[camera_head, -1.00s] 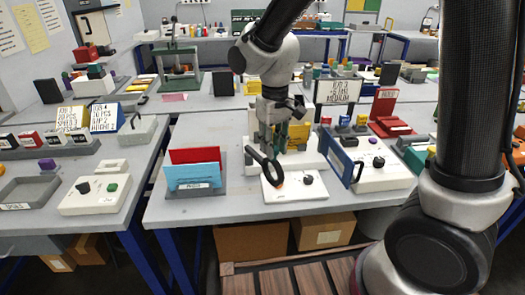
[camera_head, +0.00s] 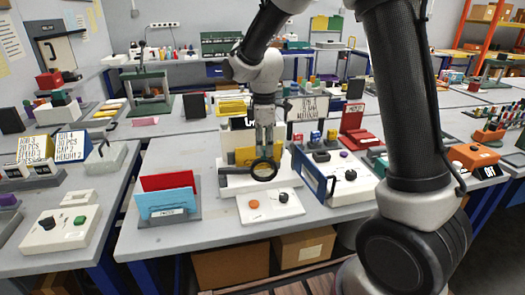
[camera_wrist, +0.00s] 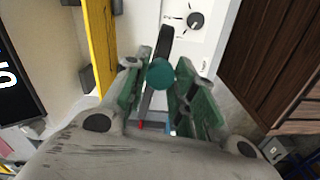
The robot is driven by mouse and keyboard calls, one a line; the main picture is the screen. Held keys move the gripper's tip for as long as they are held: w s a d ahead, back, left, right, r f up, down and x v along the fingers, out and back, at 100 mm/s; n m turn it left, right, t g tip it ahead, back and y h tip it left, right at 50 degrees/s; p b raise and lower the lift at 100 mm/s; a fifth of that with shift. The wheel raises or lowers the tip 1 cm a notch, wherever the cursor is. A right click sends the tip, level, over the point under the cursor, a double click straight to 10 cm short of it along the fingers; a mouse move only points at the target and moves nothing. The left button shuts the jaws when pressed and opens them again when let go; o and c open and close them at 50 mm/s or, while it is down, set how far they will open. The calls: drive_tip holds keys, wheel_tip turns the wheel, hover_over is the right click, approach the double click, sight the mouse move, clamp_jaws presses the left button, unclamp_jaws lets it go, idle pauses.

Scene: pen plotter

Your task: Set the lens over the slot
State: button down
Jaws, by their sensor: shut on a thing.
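The lens (camera_head: 264,170) is a round black ring hanging upright and facing the head camera. My gripper (camera_head: 264,148) is shut on it from above. In the wrist view the lens (camera_wrist: 157,62) is a dark edge-on band with a teal round part, between the green-padded fingers of my gripper (camera_wrist: 162,95). The lens hangs before the white plotter (camera_head: 230,180) and its upright yellow panel (camera_head: 244,156), which also shows at left in the wrist view (camera_wrist: 99,40). I cannot make out the slot; the lens and gripper cover part of the plotter.
A white control box (camera_head: 268,212) with an orange button and black knob lies in front of the plotter. A blue upright panel (camera_head: 311,172) stands close on the right. A holder with red and blue sheets (camera_head: 168,200) stands left. Bare table lies between holder and box.

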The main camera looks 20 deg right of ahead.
drive_tip(key=shift+w+d+n, duration=0.2)
drive_tip(key=shift+w+n, duration=1)
drive_tip(key=shift+w, duration=0.15)
drive_tip(key=shift+r, duration=0.1)
drive_tip(key=c, duration=1.1)
unclamp_jaws()
drive_tip(key=shift+w, duration=0.1)
drive_tip(key=shift+c, duration=0.2)
wheel_tip(320, 180, up, 12)
